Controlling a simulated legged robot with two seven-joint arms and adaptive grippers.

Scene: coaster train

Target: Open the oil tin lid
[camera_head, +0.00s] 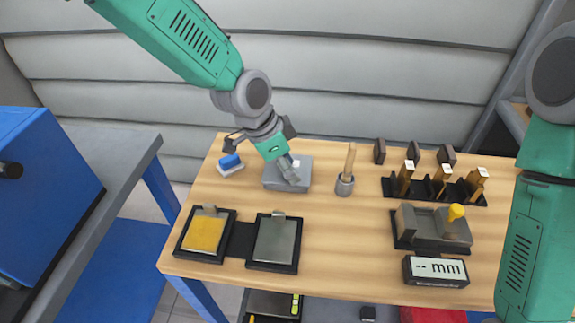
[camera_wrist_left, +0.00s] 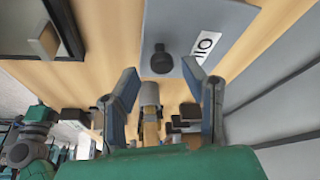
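The oil tin (camera_head: 272,180) is a grey box near the back of the wooden table. The left wrist view shows its flat grey top (camera_wrist_left: 178,20), with a white label reading OIL and a dark round knob (camera_wrist_left: 161,60). My left gripper (camera_head: 290,168) reaches down over the tin from the upper left and hides part of it. In the left wrist view its two fingers (camera_wrist_left: 158,75) are spread apart and empty. The knob appears beyond the fingertips, between them, with no visible contact. My right arm shows at the right edge; I cannot make out its gripper.
A cup with a brush (camera_head: 345,185) stands right of the tin, and a blue-and-white block (camera_head: 230,165) left of it. Two black-framed plates (camera_head: 204,234) lie in front. A black rack (camera_head: 400,190), a grey fixture (camera_head: 434,225) and an mm display (camera_head: 436,271) stand at right.

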